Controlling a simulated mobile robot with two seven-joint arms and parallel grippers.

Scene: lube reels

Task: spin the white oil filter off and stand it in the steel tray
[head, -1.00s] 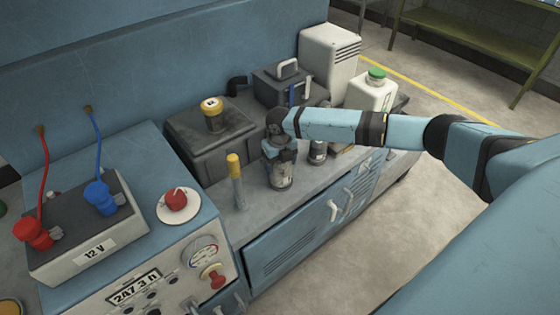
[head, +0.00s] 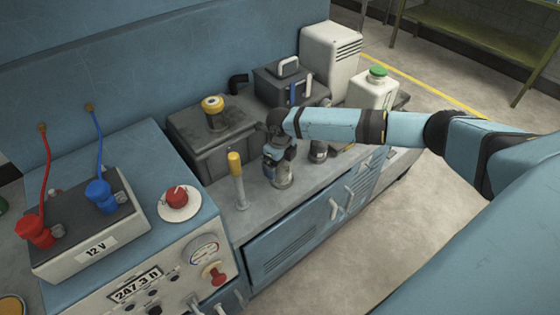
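I cannot tell whether that is the white oil filter or part of the gripper. The fingers are too small and covered to tell open from shut. I cannot pick out the white filter for sure. The steel tray is not clearly seen; my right forearm covers part of the bench to the right. My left gripper is out of view.
A yellow-handled tool (head: 236,180) stands upright left of the gripper. Behind are a dark block (head: 190,142) with a yellow cap (head: 213,108), a dark case (head: 278,88) and a green-capped white jug (head: 371,92). The battery box (head: 85,235) stands left.

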